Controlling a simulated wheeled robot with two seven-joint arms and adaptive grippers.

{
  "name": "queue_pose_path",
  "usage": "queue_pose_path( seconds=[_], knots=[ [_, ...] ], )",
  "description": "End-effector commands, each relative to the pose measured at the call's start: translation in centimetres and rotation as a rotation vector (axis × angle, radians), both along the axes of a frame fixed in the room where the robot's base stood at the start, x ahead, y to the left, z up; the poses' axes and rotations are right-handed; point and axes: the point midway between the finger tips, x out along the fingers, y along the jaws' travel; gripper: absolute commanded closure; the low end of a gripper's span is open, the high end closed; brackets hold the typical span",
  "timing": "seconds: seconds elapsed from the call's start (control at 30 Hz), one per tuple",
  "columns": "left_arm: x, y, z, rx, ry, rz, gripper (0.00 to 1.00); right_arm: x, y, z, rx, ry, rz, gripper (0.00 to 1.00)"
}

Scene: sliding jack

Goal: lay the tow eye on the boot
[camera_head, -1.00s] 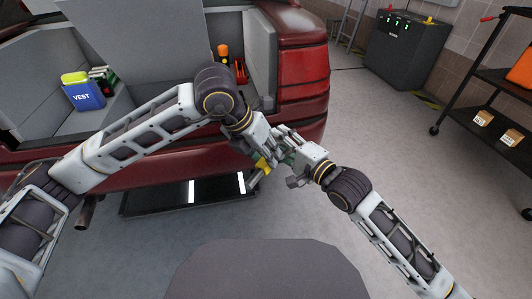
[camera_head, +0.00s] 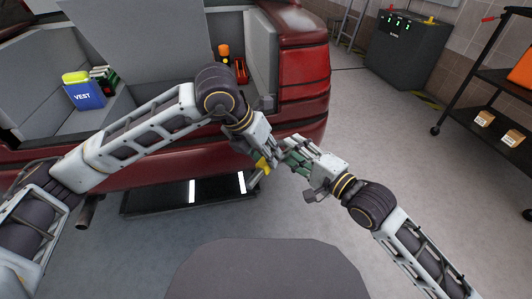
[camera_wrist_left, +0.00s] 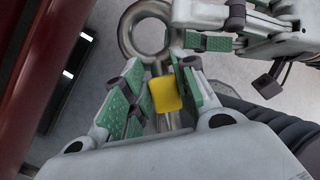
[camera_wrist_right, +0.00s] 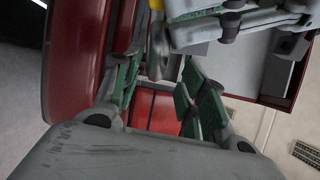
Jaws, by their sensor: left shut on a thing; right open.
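The tow eye is a grey metal ring on a shaft with a yellow band; its ring (camera_wrist_left: 126,38) and yellow band (camera_wrist_left: 166,92) show in the left wrist view. My left gripper (camera_head: 264,158) is shut on its shaft, in front of the car's rear bumper. In the head view only the yellow part (camera_head: 262,166) shows clearly. My right gripper (camera_head: 288,157) is open and empty, close beside the left one; the tow eye's edge (camera_wrist_right: 157,45) shows beyond its fingers in the right wrist view. The red car's boot (camera_head: 138,116) is open behind my left arm, which hides part of it.
A blue vest pack (camera_head: 86,97) lies in the boot at left, and an orange-topped item (camera_head: 224,52) and a red item (camera_head: 240,72) stand at its right. The red bumper (camera_head: 300,128) is close to the grippers. A black shelf cart (camera_head: 480,110) stands at right.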

Motion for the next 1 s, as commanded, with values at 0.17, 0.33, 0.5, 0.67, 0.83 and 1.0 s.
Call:
queue_pose_path(
  seconds=[0.17, 0.33, 0.5, 0.67, 0.83, 1.0],
  knots=[
    [0.0, 0.0, 0.1, -0.002, -0.002, -0.001, 1.0, -0.9, -0.7, 0.0, 0.0, 0.001, -0.001, 0.58],
    [0.0, 0.0, 0.1, -0.002, -0.002, -0.001, 1.0, -1.4, -1.2, 0.1, 0.0, 0.0, 0.0, 0.58],
    [0.0, 0.0, 0.1, -0.002, -0.002, -0.001, 1.0, -1.6, -1.3, 0.1, 0.0, 0.001, 0.0, 0.58],
    [0.0, 0.0, 0.1, -0.002, -0.002, -0.001, 1.0, -1.6, -1.3, 0.1, 0.001, 0.001, 0.001, 0.58],
    [0.0, 0.0, 0.1, -0.002, -0.002, -0.001, 1.0, -1.6, -1.3, 0.1, 0.001, 0.001, 0.0, 0.58],
    [0.0, 0.0, 0.1, -0.002, -0.002, -0.001, 1.0, -1.8, -1.3, -0.4, 0.0, 0.012, 0.0, 0.58]
  ],
)
